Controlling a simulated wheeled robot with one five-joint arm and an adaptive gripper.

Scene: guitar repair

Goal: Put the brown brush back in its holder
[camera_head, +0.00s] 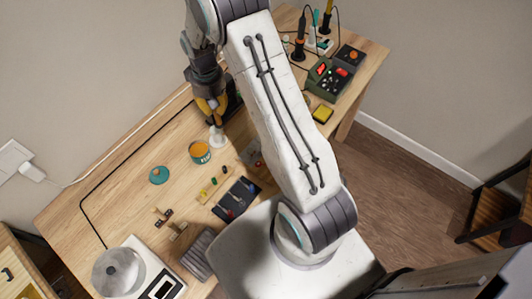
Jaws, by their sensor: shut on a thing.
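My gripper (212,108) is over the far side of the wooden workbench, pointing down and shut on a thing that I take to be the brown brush. The brush itself is mostly hidden by the fingers and cannot be made out clearly. A small whitish object (217,138) shows just below the fingertips; I cannot tell whether they touch. A small white holder (322,46) with upright tools, one teal-handled, stands at the bench's far right end. I cannot tell whether it is the brush's holder.
An open can with orange contents (200,151) and a teal lid (159,175) are near the gripper. A dark tray (236,199), a scale with a metal pot (119,270), a green electronic box (328,80) and a yellow sponge (322,113) are also on the bench (110,213).

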